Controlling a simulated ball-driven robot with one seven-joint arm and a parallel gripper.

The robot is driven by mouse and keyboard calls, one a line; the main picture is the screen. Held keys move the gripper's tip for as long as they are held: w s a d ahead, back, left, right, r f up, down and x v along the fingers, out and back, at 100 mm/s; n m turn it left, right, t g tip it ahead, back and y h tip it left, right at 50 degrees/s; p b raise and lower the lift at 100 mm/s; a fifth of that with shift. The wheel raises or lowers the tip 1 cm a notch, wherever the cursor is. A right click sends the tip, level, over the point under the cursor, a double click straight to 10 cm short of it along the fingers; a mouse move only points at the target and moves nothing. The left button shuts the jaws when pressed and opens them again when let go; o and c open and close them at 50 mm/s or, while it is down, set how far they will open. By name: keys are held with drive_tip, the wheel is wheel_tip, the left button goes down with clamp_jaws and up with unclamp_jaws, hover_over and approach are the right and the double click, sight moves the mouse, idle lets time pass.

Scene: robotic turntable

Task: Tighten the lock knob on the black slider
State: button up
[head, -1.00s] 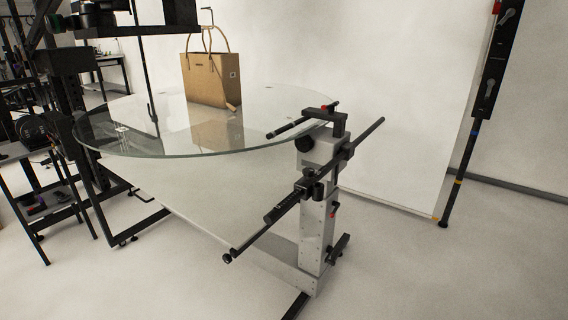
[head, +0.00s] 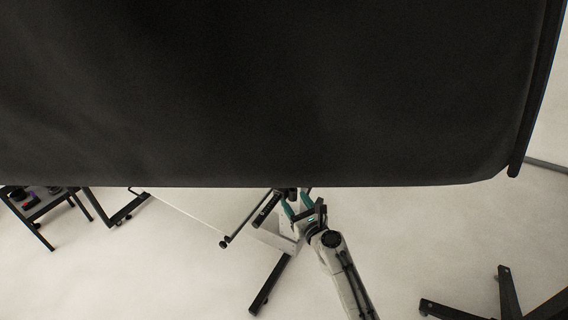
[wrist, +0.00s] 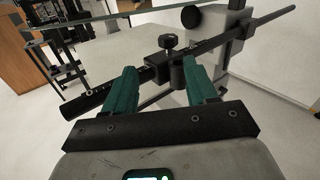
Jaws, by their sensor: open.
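In the wrist view, a round black lock knob (wrist: 168,41) stands upright on the black slider (wrist: 177,72), which sits on a long dark rod (wrist: 218,40). My gripper (wrist: 163,82) is open, with its two teal fingers apart and the slider showing between and beyond their tips. The knob appears just past the fingertips; I see no contact with it. In the head view my gripper (head: 298,207) is at the rod below a black sheet's edge, where the knob cannot be made out.
A large black sheet (head: 270,95) fills the upper head view and hides the glass top. A second, larger black knob (wrist: 191,17) is on the grey column behind the slider. A dark stand base (head: 505,295) is at lower right. Pale floor is clear between.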

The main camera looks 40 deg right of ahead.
drive_tip(key=shift+m+h, duration=0.4)
drive_tip(key=shift+m, duration=0.3)
drive_tip(key=b+x, duration=0.1)
drive_tip(key=x, duration=0.2)
drive_tip(key=b+x, duration=0.1)
drive_tip(key=x, duration=0.3)
drive_tip(key=d+b+x, duration=0.1)
drive_tip(key=x, duration=0.3)
drive_tip(key=shift+r, duration=0.25)
drive_tip(key=c, duration=0.9)
drive_tip(key=shift+a, duration=0.15)
